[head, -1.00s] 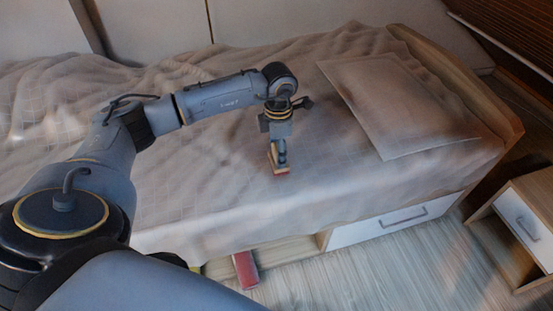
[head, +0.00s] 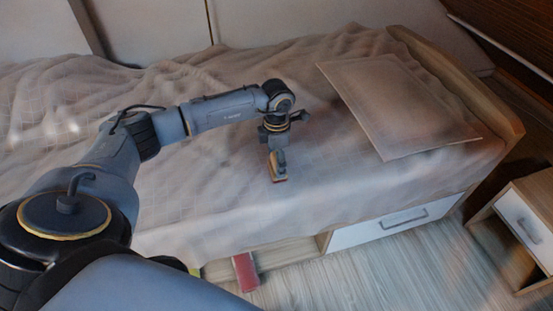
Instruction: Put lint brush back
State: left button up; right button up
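The lint brush (head: 272,168), a small tan and reddish piece, is at the tip of my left gripper (head: 277,163) in the head view. The gripper points down over the front part of the bed (head: 200,190) and seems shut on the brush. The fingers are small and dark here and partly hide it. I cannot tell whether the brush touches the blanket. My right gripper is not in view.
A pillow (head: 395,105) lies right of the gripper. Under the bed is a white closed drawer (head: 390,225), with an open wooden compartment (head: 290,250) left of it. A red object (head: 245,271) stands there. A nightstand (head: 525,220) is at right.

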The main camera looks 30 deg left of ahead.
pick_arm(q)
jog(key=shift+r, duration=0.1)
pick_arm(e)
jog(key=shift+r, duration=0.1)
pick_arm(q)
jog(key=shift+r, duration=0.35)
notch_tip(320, 180, up, 11)
jog(key=p, duration=0.1)
jog(key=shift+r, duration=0.2)
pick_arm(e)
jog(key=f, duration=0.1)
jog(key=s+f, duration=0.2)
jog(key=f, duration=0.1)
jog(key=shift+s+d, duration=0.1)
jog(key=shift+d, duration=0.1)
